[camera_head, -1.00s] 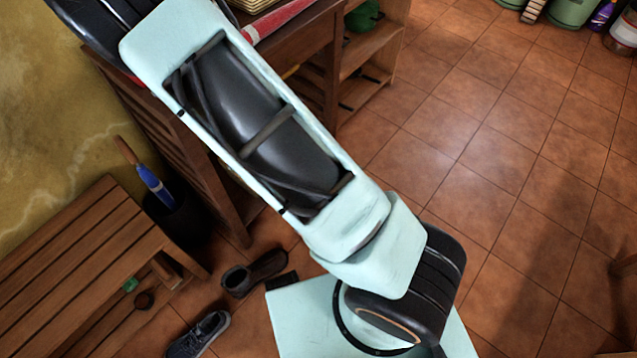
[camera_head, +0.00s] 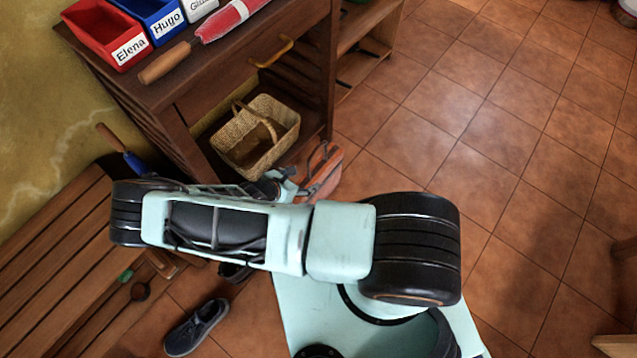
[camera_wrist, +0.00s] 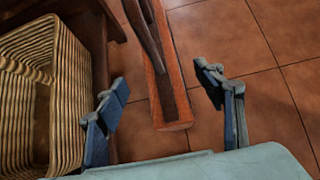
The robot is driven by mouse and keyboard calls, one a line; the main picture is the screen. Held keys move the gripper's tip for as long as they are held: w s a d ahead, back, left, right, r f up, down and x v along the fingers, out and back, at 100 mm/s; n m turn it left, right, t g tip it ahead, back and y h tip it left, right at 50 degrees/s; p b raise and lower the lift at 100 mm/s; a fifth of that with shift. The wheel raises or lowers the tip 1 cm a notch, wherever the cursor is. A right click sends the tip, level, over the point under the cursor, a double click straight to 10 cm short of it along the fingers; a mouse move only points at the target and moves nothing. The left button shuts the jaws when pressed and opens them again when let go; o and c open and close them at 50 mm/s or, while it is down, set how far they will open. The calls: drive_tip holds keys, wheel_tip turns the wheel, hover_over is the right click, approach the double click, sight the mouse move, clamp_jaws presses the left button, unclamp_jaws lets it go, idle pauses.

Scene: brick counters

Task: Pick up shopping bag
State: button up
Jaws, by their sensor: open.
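An orange-brown bag (camera_head: 322,170) with a dark strap-like handle is probably the shopping bag. It stands on the floor tiles beside the wooden cabinet, and my arm hides part of it in the head view. In the wrist view the bag (camera_wrist: 172,112) appears as a narrow orange-brown shape between my fingers, with its dark handle rising at the top. My gripper (camera_wrist: 163,92) is open, one blue-grey finger to each side of the bag. I see no clear contact. In the head view my gripper (camera_head: 284,184) is at the bag's left side.
A wicker basket (camera_head: 236,152) sits on the cabinet's low shelf; it is close left of my fingers in the wrist view (camera_wrist: 65,115). The cabinet (camera_head: 180,92) carries labelled bins. A bench (camera_head: 60,255) and a shoe (camera_head: 196,327) lie left.

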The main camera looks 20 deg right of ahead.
sight(308, 178)
drive_tip(key=b+x, duration=0.2)
drive_tip(key=x, duration=0.5)
drive_tip(key=shift+s, duration=0.1)
drive_tip(key=b+x, duration=0.2)
drive_tip(key=x, duration=0.2)
drive_tip(key=shift+d+r, duration=0.1)
drive_tip(key=shift+r, duration=0.1)
clamp_jaws()
